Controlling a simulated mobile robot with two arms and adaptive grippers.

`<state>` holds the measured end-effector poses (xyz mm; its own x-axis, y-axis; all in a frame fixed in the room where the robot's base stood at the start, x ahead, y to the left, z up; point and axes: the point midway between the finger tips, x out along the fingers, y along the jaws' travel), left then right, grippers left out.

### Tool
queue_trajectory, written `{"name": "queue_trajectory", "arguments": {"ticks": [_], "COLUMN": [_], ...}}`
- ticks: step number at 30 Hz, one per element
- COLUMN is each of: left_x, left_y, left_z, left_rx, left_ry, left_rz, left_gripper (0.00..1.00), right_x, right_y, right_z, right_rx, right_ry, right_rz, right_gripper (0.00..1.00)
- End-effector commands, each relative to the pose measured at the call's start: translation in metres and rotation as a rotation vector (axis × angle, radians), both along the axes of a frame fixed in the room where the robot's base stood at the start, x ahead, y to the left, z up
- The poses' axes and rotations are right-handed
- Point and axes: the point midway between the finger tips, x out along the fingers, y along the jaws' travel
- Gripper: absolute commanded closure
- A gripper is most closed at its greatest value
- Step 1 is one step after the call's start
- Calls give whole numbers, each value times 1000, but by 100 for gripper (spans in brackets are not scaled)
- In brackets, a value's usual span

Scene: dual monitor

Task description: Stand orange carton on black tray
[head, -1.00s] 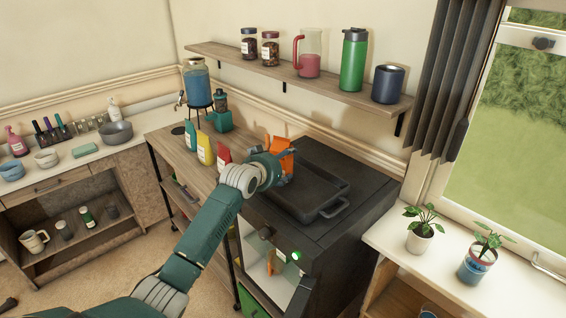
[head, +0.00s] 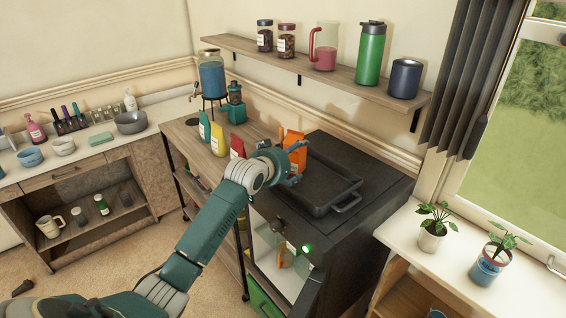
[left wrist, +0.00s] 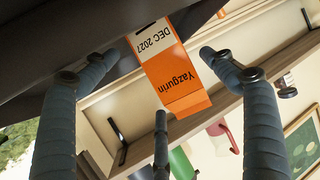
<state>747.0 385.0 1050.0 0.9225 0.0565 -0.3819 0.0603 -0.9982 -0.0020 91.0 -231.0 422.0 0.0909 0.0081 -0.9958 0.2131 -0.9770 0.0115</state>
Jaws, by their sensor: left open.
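The orange carton (head: 295,148) stands upright at the left side of the black tray (head: 330,188). My left gripper (head: 286,168) is in front of the carton in the head view and hides its lower part. In the left wrist view, the carton (left wrist: 172,72) shows upside down with its label, between the spread fingers. Its base meets a dark surface; I cannot tell how fully it sits inside the tray. The left gripper is open, with gaps between its fingers and the carton. My right gripper is not in view.
Red (head: 237,147), yellow (head: 218,138) and teal (head: 204,126) packs stand left of the gripper on the wooden top. A shelf (head: 330,80) with jars, a jug and bottles hangs above. The right part of the tray is empty.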

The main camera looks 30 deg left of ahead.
Motion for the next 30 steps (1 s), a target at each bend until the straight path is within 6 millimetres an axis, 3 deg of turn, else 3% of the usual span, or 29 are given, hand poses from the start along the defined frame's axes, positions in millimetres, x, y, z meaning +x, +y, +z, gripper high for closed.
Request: {"name": "queue_trajectory", "arguments": {"ticks": [6,12,18,30], "left_x": [-41,-68,-79,-80], "left_y": [-2,-4,-5,-5], "left_z": [15,27,33,33], "left_rx": [1,0,0,-1], "left_ry": [-1,-1,0,0], "left_rz": [1,1,1,1], "left_gripper": [16,16,16,16], "right_x": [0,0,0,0], "right_y": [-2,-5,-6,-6], "right_z": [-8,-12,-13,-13], "right_rx": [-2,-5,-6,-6], "right_ry": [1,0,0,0], "right_rz": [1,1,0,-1], "right_gripper": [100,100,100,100]}}
